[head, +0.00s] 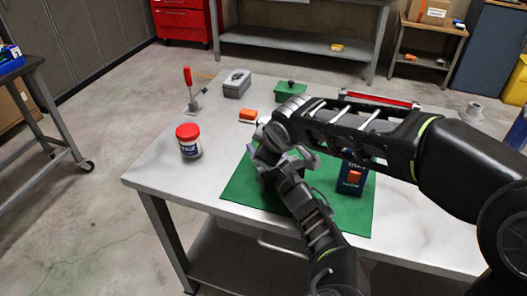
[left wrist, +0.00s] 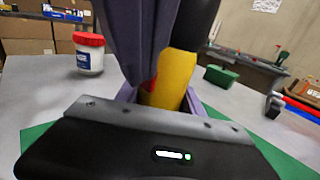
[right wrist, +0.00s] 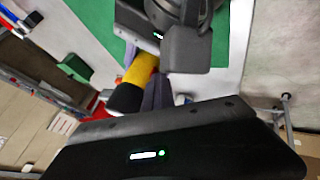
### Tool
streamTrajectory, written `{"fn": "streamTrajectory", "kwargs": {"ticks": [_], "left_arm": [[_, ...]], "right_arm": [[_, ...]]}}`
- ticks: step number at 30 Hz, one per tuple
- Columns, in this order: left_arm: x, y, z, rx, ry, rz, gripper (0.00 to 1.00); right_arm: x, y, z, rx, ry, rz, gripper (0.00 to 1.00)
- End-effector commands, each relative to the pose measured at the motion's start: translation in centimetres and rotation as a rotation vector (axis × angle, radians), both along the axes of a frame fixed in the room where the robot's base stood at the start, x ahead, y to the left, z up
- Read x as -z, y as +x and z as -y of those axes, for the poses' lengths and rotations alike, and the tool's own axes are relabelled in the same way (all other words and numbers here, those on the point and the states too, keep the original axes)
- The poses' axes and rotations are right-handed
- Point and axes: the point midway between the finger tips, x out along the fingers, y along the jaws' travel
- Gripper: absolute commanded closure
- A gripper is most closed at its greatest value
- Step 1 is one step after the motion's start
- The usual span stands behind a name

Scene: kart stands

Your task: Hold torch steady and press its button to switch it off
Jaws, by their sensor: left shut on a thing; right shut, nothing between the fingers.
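The torch has a yellow body (left wrist: 172,78) and a black end in the left wrist view, with a small red patch, likely its button, on its left side. My left gripper (left wrist: 163,98) is shut around the yellow body. The torch also shows in the right wrist view (right wrist: 140,70), its black end toward the camera. My right gripper (right wrist: 157,97) is shut and empty, its fingers close beside the torch. I cannot tell whether they touch it. In the head view both grippers meet above the green mat (head: 238,188), and my arms hide the torch.
A red-lidded jar (head: 188,141), a red-handled clamp (head: 190,90), a grey box (head: 237,83), an orange-and-white block (head: 249,116) and a green box (head: 290,91) stand on the table (head: 155,172). A dark blue box (head: 351,180) stands under my right arm. The table's left front is clear.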

Motion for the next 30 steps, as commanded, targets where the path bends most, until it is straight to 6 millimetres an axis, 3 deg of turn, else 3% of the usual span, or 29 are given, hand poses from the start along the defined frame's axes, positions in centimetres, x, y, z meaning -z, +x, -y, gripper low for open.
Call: {"fn": "streamTrajectory", "kwargs": {"ticks": [1,5,18,30], "left_arm": [[0.2,-0.1,-0.5,-0.012,-0.001,0.0,1.0],[0.2,-0.1,-0.6,-0.013,0.0,-0.002,1.0],[0.3,0.0,-0.4,-0.008,0.0,-0.005,1.0],[0.4,0.0,-0.4,-0.006,-0.001,-0.006,1.0]], "right_arm": [[-0.2,0.2,0.8,0.013,-0.004,0.002,1.0],[-1.4,-0.5,1.0,0.012,-0.001,0.004,1.0],[-7.2,-5.0,1.9,0.0,0.002,0.003,1.0],[-7.9,-5.7,2.0,-0.002,0.002,0.002,1.0]]}}
